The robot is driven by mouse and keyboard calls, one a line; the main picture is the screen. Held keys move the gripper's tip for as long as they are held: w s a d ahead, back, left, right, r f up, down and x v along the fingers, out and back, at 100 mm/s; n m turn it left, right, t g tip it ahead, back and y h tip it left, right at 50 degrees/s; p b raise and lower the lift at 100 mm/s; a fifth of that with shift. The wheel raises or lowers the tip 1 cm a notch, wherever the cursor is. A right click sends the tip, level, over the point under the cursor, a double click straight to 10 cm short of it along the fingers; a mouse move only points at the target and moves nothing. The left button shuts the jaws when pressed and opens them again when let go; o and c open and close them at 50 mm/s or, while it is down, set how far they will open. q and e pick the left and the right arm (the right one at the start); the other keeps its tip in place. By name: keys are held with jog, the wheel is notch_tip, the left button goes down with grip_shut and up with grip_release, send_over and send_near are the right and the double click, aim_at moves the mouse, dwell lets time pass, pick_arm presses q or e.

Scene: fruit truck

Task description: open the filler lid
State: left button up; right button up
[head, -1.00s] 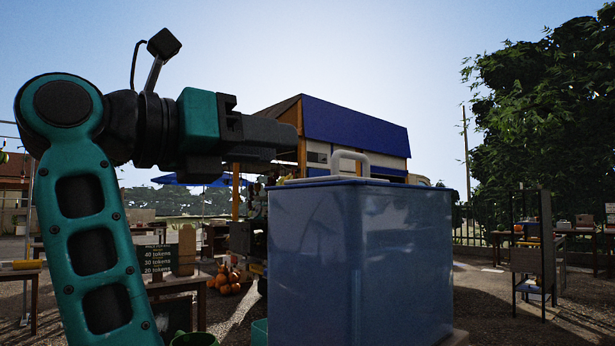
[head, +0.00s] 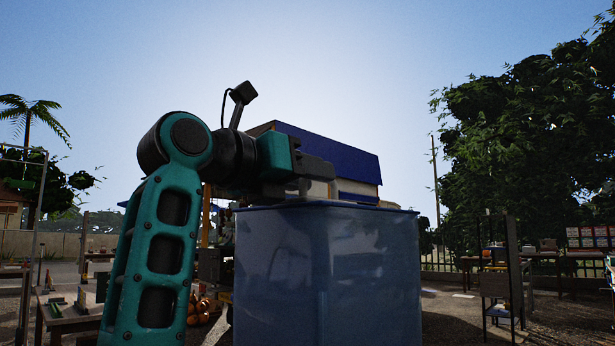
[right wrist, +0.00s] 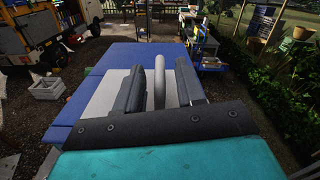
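The filler box is blue in the head view (head: 330,275), with a flat lid (right wrist: 95,105) that carries a pale panel in the right wrist view. The lid looks closed. My left gripper is out of view.
A stall with a blue roof (head: 330,150) stands behind the box. A wooden table (head: 65,315) is at the left, and a shelf stand (head: 498,280) is at the right.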

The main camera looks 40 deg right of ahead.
jog(key=shift+d, duration=0.1)
grip_shut()
dwell(0.3)
